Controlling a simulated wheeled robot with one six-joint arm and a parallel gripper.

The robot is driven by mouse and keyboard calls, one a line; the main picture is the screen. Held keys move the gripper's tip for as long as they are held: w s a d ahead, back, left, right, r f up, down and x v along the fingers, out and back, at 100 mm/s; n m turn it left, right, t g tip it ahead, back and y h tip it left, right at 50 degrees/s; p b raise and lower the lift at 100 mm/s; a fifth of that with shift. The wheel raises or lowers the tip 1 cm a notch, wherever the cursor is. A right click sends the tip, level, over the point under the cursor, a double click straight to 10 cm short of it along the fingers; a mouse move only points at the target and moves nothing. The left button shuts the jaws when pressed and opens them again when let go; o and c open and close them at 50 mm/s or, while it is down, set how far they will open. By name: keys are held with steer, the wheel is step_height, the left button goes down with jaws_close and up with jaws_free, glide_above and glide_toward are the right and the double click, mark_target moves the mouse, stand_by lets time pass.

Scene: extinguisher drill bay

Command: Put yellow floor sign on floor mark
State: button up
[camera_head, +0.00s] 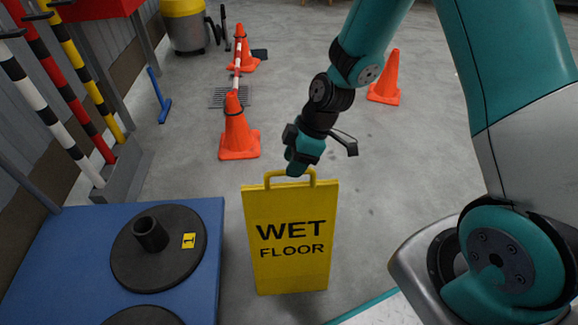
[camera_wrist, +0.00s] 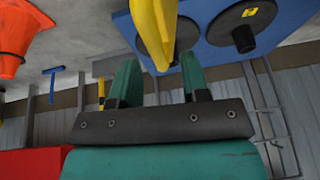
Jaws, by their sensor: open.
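The yellow floor sign (camera_head: 290,262), lettered WET FLOOR, stands upright on the grey floor in the middle of the head view, with a loop handle on top. My gripper (camera_head: 295,168) is at the handle, overlapping it in the head view. In the wrist view the two teal fingers of my gripper (camera_wrist: 158,78) are spread apart. The yellow sign (camera_wrist: 152,28) shows above and between them, with no clear contact on either finger. I cannot make out a floor mark in either view.
A blue platform (camera_head: 60,235) with black round bases (camera_head: 180,265) stands close left of the sign. Orange cones stand behind (camera_head: 238,135) and at back right (camera_head: 386,80). Striped poles (camera_head: 45,105) line the left wall. Floor right of the sign looks clear up to my arm.

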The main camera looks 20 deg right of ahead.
steer(key=w+p+v, duration=0.1)
steer(key=p+v, duration=0.2)
steer(key=v, duration=0.5)
steer(key=s+a+r+m, duration=0.3)
steer(key=s+a+r, duration=0.1)
steer(key=s+r, duration=0.5)
steer(key=s+a+r+m, duration=0.4)
steer(key=s+r, duration=0.5)
steer(key=s, duration=0.2)
steer(key=shift+a+r+g, duration=0.15)
steer(key=shift+r+g, duration=0.05)
steer(key=shift+g, duration=0.2)
step_height(320, 180, up, 32)
steer(key=p, duration=3.1)
steer(key=shift+p, duration=0.3)
steer(key=shift+w, duration=0.1)
